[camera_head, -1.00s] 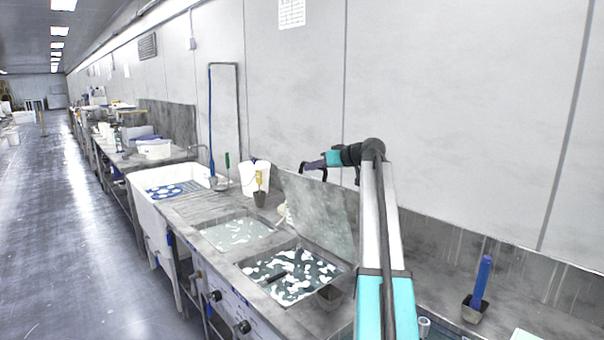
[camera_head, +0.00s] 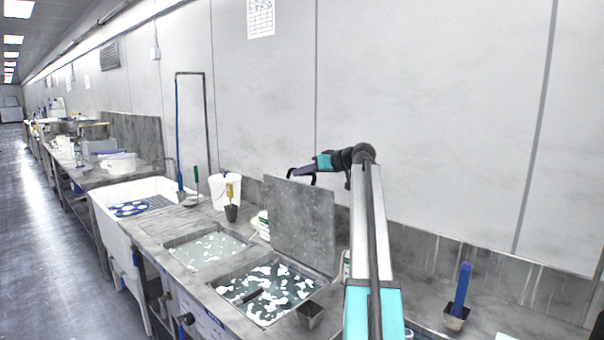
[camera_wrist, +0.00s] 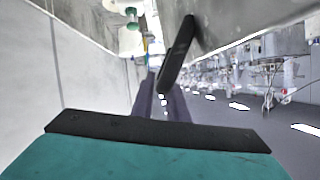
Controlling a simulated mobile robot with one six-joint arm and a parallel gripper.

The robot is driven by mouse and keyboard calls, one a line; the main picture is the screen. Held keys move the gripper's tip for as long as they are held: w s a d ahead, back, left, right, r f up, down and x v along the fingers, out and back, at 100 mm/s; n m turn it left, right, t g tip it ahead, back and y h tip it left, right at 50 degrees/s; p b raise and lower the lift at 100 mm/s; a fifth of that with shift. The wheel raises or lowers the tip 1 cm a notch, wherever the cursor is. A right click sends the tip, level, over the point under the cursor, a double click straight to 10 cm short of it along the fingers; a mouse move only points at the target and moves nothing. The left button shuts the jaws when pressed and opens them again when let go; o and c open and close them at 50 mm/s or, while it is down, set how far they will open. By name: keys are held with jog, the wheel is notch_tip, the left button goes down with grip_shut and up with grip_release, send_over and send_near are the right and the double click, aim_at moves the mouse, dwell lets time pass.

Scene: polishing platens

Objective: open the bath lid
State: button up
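The bath lid (camera_head: 302,226) is a grey mottled panel. It stands raised, nearly upright, along the back edge of the near bath (camera_head: 268,288), whose dark surface with white patches is uncovered. My gripper (camera_head: 300,179) is at the lid's top edge, its dark fingers spread apart with nothing clearly held between them. Whether they touch the lid is unclear.
A second bath (camera_head: 210,250) lies open to the left, with a white sink (camera_head: 112,222) beyond. A white bucket (camera_head: 217,192) and a dark cup (camera_head: 231,213) stand behind the baths. The wall is close behind.

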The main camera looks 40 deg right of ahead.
jog(key=o, duration=0.4)
jog(key=shift+c, duration=0.2)
jog(key=shift+s, duration=0.1)
jog(key=b+v, duration=0.2)
jog(key=v, duration=1.1)
jog(key=shift+s, duration=0.3)
jog(key=shift+d+r, duration=0.15)
notch_tip(320, 180, up, 21)
jog(key=p, duration=2.1)
jog(key=shift+r+p, duration=0.45)
jog(key=shift+p, duration=0.1)
jog(key=shift+f, duration=0.1)
